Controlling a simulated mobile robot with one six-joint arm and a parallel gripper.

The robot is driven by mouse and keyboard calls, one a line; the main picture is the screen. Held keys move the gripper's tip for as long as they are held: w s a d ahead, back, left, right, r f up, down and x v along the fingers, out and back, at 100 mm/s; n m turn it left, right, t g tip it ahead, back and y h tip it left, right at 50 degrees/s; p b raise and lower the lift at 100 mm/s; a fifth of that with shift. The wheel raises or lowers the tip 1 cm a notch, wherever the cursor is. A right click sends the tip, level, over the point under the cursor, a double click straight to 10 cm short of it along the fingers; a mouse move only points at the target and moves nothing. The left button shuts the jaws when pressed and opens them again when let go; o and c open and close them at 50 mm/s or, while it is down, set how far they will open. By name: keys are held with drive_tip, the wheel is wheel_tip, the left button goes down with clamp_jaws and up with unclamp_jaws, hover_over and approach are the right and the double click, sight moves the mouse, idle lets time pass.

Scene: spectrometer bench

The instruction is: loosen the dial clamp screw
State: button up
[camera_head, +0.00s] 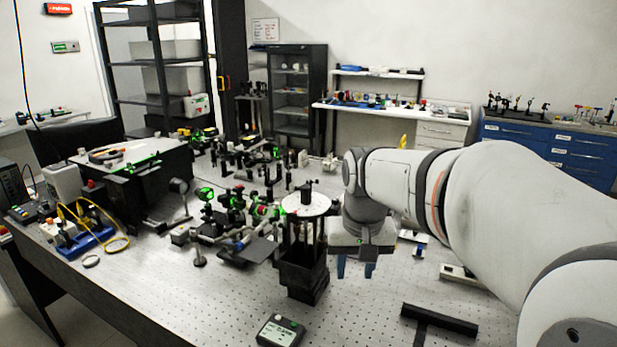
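A round white dial plate (306,205) sits on a black stand (304,272) near the middle of the bench. A small black part (307,190) stands on top of the plate. I cannot make out the clamp screw at this size. My gripper (355,270) hangs pointing down just right of the stand, with two blue fingers apart and nothing seen between them. It appears separate from the stand, though the depth gap is hard to judge. The gripper body may hide part of the dial's right side.
Optics mounts with green-lit spots (236,200) crowd the bench left of the dial. A small box with a display (280,331) lies in front of the stand, and a black bar (439,320) lies front right. Bare perforated bench top (200,300) shows at front left.

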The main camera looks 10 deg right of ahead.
drive_tip(key=w+r+m+p, duration=0.1)
drive_tip(key=w+r+p, duration=0.4)
drive_tip(key=w+r, duration=0.55)
drive_tip(key=r+m+g+p, duration=0.1)
drive_tip(key=g+p, duration=0.1)
drive_tip(key=p, duration=0.2)
hover_over(335, 199)
drive_tip(key=shift+s+r, duration=0.1)
drive_tip(key=shift+s, duration=0.15)
drive_tip(key=shift+w+f, duration=0.15)
drive_tip(key=shift+f, duration=0.1)
wheel_tip(335, 199, down, 7)
drive_tip(key=shift+f+p, duration=0.2)
drive_tip(key=shift+p, duration=0.6)
drive_tip(key=shift+c, duration=0.6)
clamp_jaws()
